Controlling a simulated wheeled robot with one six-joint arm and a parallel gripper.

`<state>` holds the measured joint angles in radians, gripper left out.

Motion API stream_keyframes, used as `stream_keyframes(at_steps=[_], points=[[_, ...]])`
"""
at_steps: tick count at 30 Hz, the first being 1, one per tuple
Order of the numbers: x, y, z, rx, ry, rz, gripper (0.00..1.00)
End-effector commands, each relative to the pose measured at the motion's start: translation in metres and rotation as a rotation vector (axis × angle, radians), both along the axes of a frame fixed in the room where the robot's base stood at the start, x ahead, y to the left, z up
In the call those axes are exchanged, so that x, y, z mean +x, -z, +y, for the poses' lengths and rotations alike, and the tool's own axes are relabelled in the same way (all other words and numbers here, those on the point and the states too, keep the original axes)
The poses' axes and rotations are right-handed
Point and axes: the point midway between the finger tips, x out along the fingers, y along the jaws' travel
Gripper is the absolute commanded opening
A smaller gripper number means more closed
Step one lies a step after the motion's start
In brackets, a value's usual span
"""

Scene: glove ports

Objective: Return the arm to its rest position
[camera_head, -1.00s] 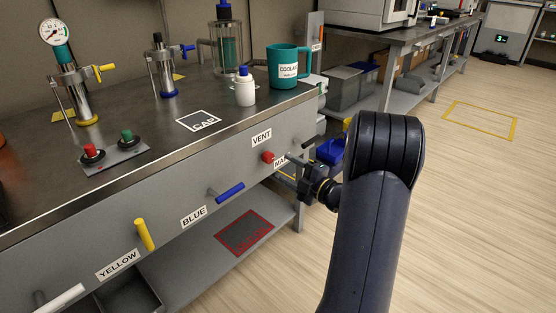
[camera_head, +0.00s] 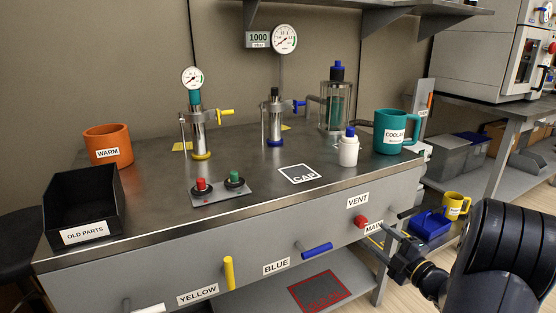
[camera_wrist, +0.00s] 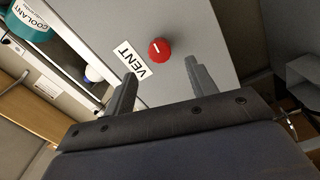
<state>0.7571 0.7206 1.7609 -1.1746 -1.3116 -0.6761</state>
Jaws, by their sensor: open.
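My gripper (camera_head: 392,248) is in front of the bench's right end, beside the MAIN label (camera_head: 374,227). In the wrist view its two fingers (camera_wrist: 160,85) stand apart with nothing between them. The red VENT knob (camera_head: 361,221) is on the bench's front panel; it also shows in the wrist view (camera_wrist: 160,51), beyond the fingers and apart from them. My arm (camera_head: 500,262) comes in from the lower right and hides part of the floor.
The bench top (camera_head: 240,218) bears an orange WARM mug (camera_head: 108,143), a black OLD PARTS bin (camera_head: 84,203), a teal COOLANT mug (camera_head: 396,131) and a white bottle (camera_head: 348,150). Yellow (camera_head: 229,273) and blue handles (camera_head: 317,250) jut from the front. A blue crate (camera_head: 430,226) stands at right.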

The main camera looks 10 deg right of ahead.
Motion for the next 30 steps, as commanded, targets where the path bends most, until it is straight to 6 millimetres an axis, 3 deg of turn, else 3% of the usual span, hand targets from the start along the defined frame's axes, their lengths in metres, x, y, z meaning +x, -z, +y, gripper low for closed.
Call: stream_keyframes(at_steps=[6,13,30], points=[[0.040,0.001,0.016,-0.002,-0.005,-0.002,0.54],[0.066,-0.001,0.024,-0.002,-0.002,-0.001,0.54],[0.066,-0.003,0.024,0.008,0.001,0.003,0.54]])
